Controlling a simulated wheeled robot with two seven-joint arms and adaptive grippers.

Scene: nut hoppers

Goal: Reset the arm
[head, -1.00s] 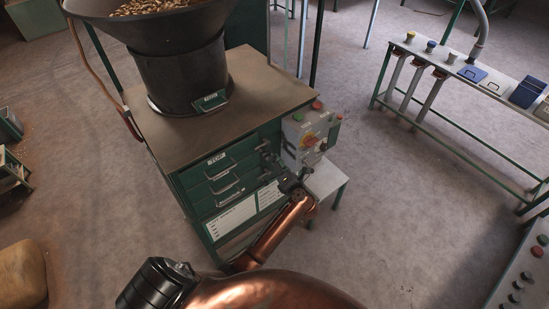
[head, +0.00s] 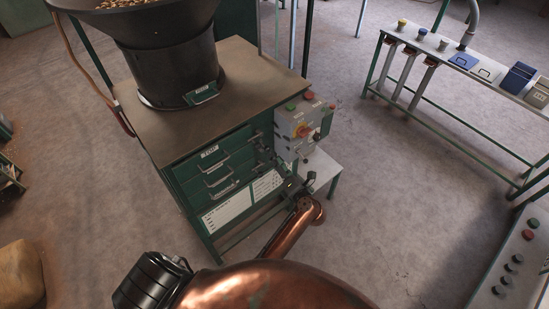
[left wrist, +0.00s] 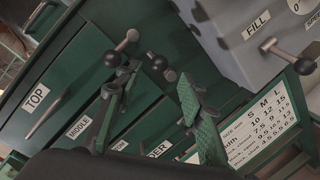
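My left gripper (head: 288,184) is in front of the right front edge of the green drawer cabinet (head: 240,207), below the grey control box (head: 285,127). In the left wrist view the left gripper (left wrist: 155,112) has its two green-padded fingers spread apart, with nothing held between them. Behind the fingers are the drawers labelled TOP (left wrist: 37,96) and MIDDLE (left wrist: 78,127); a lower label is partly hidden by a finger. Ball-ended levers, such as the upper one (left wrist: 126,42), stand by the cabinet edge close to the fingers. My right gripper is not in view.
A black hopper (head: 170,70) of nuts stands on the cabinet's brown top (head: 245,75). A low white stand (head: 322,168) is just right of the gripper. A long bench (head: 440,110) stands at the right, and a button panel (head: 515,265) at lower right. Open floor lies between.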

